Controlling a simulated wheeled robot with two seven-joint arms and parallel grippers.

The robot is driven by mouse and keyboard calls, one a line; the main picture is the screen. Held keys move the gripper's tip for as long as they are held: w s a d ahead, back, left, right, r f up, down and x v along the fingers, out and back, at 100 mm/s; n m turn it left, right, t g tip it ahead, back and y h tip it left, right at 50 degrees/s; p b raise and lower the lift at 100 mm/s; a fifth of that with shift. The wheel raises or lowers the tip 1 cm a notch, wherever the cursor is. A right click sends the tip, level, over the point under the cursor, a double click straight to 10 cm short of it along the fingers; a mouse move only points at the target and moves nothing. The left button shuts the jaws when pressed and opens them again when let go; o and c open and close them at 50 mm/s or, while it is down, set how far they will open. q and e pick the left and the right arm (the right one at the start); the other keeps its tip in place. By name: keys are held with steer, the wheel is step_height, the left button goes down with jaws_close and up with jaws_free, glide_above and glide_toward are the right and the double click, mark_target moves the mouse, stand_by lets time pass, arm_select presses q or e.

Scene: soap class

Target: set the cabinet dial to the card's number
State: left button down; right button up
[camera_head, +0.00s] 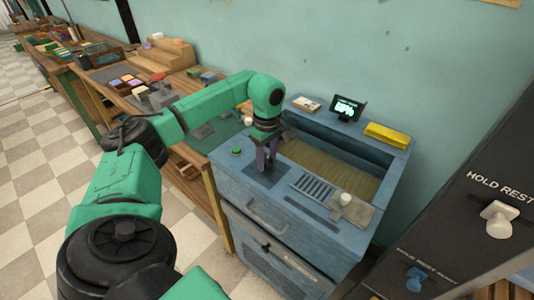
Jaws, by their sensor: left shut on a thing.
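The blue cabinet (228,180) stands in the middle of the view. My left gripper (266,163) points down over a dark square plate (262,177) on its top. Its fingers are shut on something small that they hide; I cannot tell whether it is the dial. A small pale card-like piece (306,103) lies on the back ledge, its marks too small to read. A dark display (347,107) with glowing green marks stands beside it, also unreadable. My right gripper is out of view.
A green button (236,151), a slotted grille (313,187) and a white knob (346,198) sit on the cabinet top. A yellow block (388,134) lies on the ledge. A dark panel with a white knob (498,217) and a blue knob (415,279) stands at right.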

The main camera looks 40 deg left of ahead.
arm_select(q)
steer(key=m, duration=0.4)
steer(key=shift+w+r+m, duration=0.1)
steer(key=shift+m, duration=0.2)
steer(key=m, duration=0.3)
steer(key=shift+m, duration=0.3)
steer(key=m, duration=0.4)
steer(key=shift+m, duration=2.2)
steer(key=shift+c, duration=1.7)
jaws_free()
